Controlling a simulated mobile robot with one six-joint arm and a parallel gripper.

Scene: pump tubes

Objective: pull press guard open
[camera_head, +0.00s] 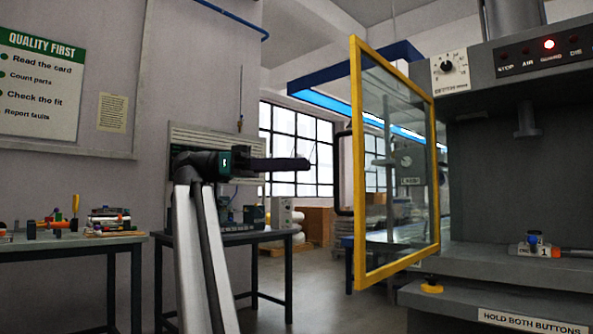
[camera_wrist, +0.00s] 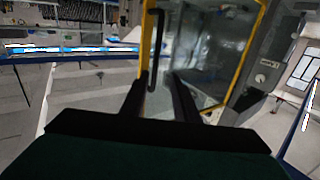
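The press guard (camera_head: 433,180) is a clear panel in a yellow frame. It stands swung out from the press front at an angle. Its black bar handle (camera_head: 341,172) is on the outer side, near the left edge of the frame. My gripper (camera_head: 308,163) points right towards the handle, with a visible gap between them in the head view. In the wrist view my gripper's two dark fingers (camera_wrist: 158,88) are apart and empty. The handle (camera_wrist: 157,45) shows beyond them, in line with the space between the fingers. The guard frame (camera_wrist: 243,60) fills the upper middle there.
The grey press (camera_head: 520,180) has a red light lit above GUARD. A fixture with a tube (camera_head: 540,246) sits on its bed. A yellow-topped button (camera_head: 432,286) is below the guard. Benches with parts (camera_head: 75,236) stand left. Floor between bench and press looks clear.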

